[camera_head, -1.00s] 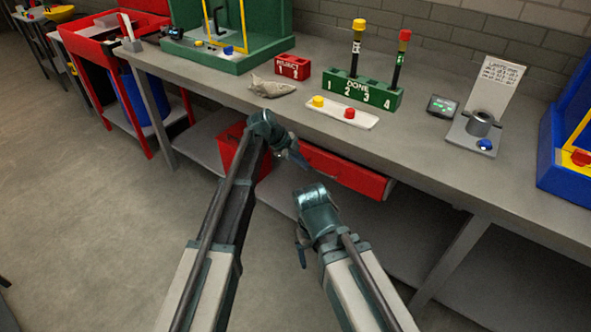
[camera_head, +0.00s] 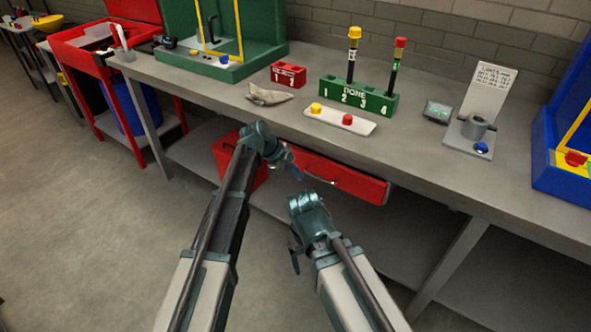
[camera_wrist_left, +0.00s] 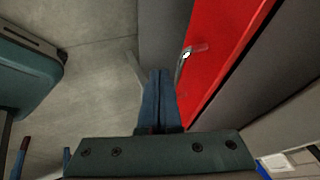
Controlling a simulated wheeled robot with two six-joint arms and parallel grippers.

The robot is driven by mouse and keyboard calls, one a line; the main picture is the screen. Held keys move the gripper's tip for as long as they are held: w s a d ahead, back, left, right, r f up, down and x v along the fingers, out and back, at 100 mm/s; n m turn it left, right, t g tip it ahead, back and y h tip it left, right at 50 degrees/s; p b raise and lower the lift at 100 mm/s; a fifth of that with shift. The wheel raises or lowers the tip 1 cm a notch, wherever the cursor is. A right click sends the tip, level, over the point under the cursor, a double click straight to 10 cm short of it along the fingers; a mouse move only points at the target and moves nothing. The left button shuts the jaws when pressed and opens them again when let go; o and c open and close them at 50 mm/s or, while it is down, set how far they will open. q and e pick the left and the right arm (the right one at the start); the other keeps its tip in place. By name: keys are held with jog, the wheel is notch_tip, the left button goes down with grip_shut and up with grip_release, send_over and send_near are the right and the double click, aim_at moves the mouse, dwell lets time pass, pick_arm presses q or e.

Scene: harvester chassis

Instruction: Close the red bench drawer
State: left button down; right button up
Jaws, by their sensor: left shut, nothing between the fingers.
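The red bench drawer (camera_head: 350,183) is under the front edge of the grey bench, with a small metal handle (camera_head: 319,178) on its front. How far it stands out I cannot tell. My left gripper (camera_head: 295,171) is shut and empty, just left of the handle in the head view, and partly hides the drawer's left part. In the left wrist view the shut fingers (camera_wrist_left: 160,88) point along the red drawer front (camera_wrist_left: 222,45), with the handle (camera_wrist_left: 187,55) just beyond their tips; contact is not clear. My right gripper (camera_head: 294,262) hangs lower, in front of the bench, its fingers hard to make out.
A red bin (camera_head: 229,160) stands under the bench behind my left arm. On the bench top (camera_head: 420,155) are a green DONE rack (camera_head: 358,97), a white tray (camera_head: 340,122) and a grey cloth-like piece (camera_head: 268,95). Open floor (camera_head: 90,220) lies to the left.

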pick_arm(q)
jog(key=p+v, duration=0.8)
jog(key=v, duration=0.2)
jog(key=shift+s, duration=0.35)
jog(key=shift+a+r, duration=0.1)
jog(key=shift+a, duration=0.05)
jog(key=s+a+n+g+y+p, duration=0.1)
jog(key=s+n+y, duration=0.3)
jog(key=s+n, duration=0.6)
jog(key=s+a+r+n+g+y+p, duration=0.1)
jog(key=s+a+n+y+p, duration=0.2)
jog(key=s+n, duration=0.7)
jog(key=s+y, duration=0.1)
jog(key=s, duration=0.6)
jog(key=shift+s+a+p, duration=0.3)
jog(key=shift+a+p, duration=0.1)
